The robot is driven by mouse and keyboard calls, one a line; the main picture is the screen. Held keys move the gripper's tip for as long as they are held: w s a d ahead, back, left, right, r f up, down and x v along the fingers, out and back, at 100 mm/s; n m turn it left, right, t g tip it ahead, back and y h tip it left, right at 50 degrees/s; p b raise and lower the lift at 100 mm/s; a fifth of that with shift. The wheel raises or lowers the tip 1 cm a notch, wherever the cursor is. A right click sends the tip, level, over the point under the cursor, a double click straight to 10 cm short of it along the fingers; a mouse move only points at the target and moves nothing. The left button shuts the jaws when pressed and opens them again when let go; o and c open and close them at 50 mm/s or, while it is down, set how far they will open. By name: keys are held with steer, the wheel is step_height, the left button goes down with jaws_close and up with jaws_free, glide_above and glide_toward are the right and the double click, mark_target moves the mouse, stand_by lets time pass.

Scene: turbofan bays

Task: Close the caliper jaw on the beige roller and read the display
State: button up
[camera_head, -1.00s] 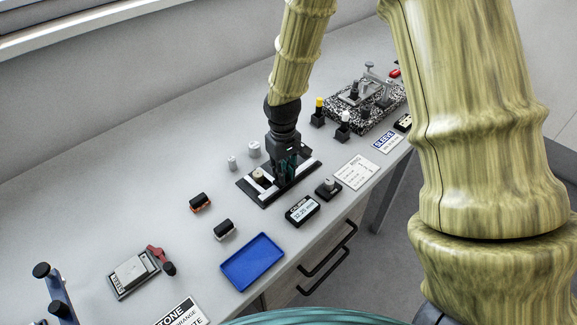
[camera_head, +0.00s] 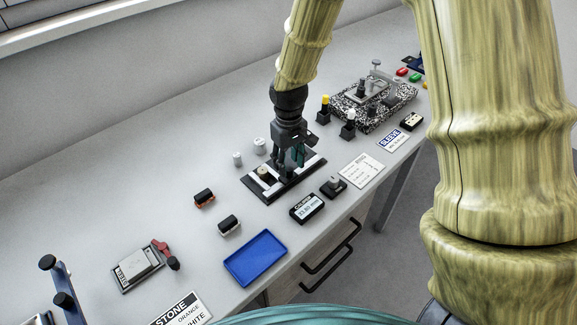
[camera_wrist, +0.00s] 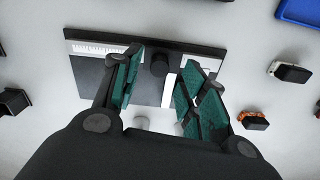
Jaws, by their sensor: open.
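The caliper (camera_head: 262,196) is a black base with white bars on the bench. The beige roller (camera_head: 263,171) stands upright on its left part; I cannot make it out in the wrist view, where a finger may cover it. The display (camera_head: 307,208) in front seems to read 23.80 mm, in small print. My gripper (camera_head: 290,163) is over the caliper, right of the roller. In the wrist view my gripper (camera_wrist: 160,75) is open, with a black knob (camera_wrist: 159,62) between its fingertips, apart from both. Whether the jaw touches the roller is hidden.
A blue tray (camera_head: 256,258) and two small dark-topped blocks (camera_head: 228,224) lie left and front. Two pale cylinders (camera_head: 259,146) stand behind the caliper. A small black stand (camera_head: 333,187) is at right, a speckled plate with a fixture (camera_head: 372,105) farther back.

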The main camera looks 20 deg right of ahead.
step_height(320, 180, up, 9)
stand_by(0.5)
steer(key=shift+r, duration=0.15)
